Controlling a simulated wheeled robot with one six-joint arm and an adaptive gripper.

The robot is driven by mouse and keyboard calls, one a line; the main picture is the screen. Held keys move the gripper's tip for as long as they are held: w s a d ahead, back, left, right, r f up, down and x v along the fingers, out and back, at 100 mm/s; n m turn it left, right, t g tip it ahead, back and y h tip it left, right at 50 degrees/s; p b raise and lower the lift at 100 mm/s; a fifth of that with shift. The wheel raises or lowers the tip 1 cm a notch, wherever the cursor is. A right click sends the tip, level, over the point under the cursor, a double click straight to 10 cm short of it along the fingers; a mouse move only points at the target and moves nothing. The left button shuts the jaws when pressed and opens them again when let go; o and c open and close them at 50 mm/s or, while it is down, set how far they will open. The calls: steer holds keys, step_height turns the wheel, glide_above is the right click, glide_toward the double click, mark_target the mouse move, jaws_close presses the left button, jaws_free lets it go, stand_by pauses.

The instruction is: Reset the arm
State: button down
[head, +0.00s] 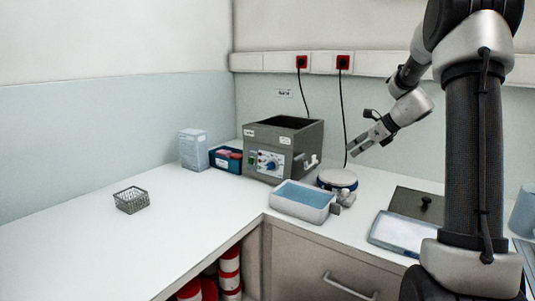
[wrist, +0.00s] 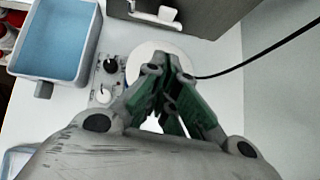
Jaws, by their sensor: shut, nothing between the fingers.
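My gripper (head: 358,146) hangs in the air at the end of my raised arm, above and a little to the right of the round hotplate-like device. In the wrist view its green-padded fingers (wrist: 165,75) meet at the tips, shut and empty. Behind the fingertips shows the pale round top of the device (wrist: 144,55), partly hidden by them. The same round device (head: 336,178) stands on the counter in the head view. The gripper touches nothing that I can see.
A grey water bath (head: 262,165) stands in the corner. In front of it is a tray of blue liquid (head: 302,213). A wire basket (head: 131,208) sits at left. A blue rack (head: 213,160), pale box (head: 193,149) and flat tray (head: 398,243) are on the counter. A black cable (head: 345,110) hangs behind my gripper.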

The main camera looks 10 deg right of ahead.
steer(key=s+a+f+n+g+h, duration=0.1)
steer(key=s+f+n+g, duration=0.3)
steer(key=s+n, duration=0.95)
steer(key=s+a+r+n+h, duration=0.2)
steer(key=s+a+r+n, duration=0.2)
steer(key=s+n, duration=0.3)
steer(key=s+a+r+n+t+h, duration=0.1)
steer(key=s+a+r+n, duration=0.3)
steer(key=s, duration=1.3)
steer(key=shift+s+r+n+h, duration=0.15)
steer(key=shift+s+n+h, duration=0.45)
steer(key=shift+n, duration=1.15)
steer(key=shift+w, duration=0.2)
